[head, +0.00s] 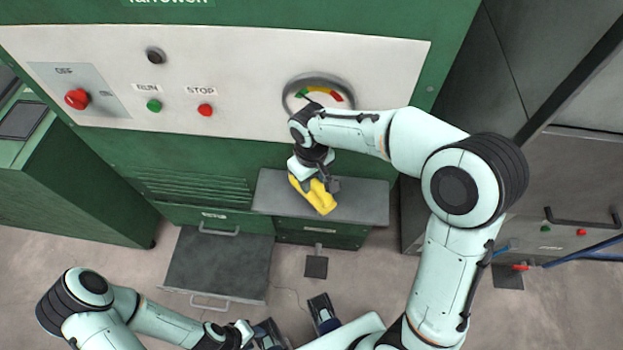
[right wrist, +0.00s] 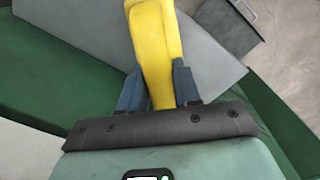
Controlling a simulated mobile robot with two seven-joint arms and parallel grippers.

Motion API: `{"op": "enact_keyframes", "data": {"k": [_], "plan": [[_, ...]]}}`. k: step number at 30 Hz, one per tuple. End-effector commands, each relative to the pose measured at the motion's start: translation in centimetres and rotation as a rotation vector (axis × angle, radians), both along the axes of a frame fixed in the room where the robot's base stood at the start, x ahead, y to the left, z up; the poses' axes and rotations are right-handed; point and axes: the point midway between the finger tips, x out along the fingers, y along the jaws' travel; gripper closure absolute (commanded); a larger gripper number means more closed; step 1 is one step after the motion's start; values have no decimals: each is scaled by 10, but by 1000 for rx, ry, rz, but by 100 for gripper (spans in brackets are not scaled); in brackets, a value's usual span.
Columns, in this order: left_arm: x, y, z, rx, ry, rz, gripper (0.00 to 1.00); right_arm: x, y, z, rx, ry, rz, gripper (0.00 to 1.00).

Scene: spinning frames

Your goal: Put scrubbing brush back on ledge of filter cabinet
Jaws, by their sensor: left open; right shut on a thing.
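The yellow scrubbing brush (head: 319,199) is in my right gripper (head: 318,184), over the grey ledge (head: 366,202) at the front of the green filter cabinet. In the right wrist view the brush (right wrist: 152,45) sits between the two dark blue fingers, which are shut on it, with the grey ledge (right wrist: 75,35) behind it. I cannot tell whether the brush touches the ledge. Its bristles are not clearly visible. My left gripper (head: 296,323) is open and empty at the bottom of the head view, away from the cabinet.
A light control panel (head: 240,75) with a gauge (head: 318,92), buttons and a red knob (head: 77,98) spans the cabinet above the ledge. A dark grey drawer or tray (head: 218,266) with a handle juts out at lower left of the ledge. Blue hoses (head: 585,250) lie at right.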

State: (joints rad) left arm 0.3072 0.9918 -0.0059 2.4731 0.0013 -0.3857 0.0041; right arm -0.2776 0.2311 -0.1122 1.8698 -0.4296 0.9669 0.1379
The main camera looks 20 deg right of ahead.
Motion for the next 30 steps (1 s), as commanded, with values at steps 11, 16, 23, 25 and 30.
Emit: {"op": "enact_keyframes", "data": {"k": [11, 16, 23, 25, 30], "plan": [[0, 0, 0, 0, 0, 0, 57, 4, -2, -9, 0, -2, 0, 96], [-1, 0, -2, 0, 1, 0, 57, 3, -2, -13, 0, -2, 0, 55], [0, 0, -2, 0, 0, 0, 57, 3, -2, -12, 0, -2, 0, 43], [0, 0, -1, 0, 0, 0, 57, 3, -2, -12, 0, -2, 0, 43], [1, 0, 2, 0, -1, 0, 57, 4, -2, -1, 1, -4, 0, 43]]}}
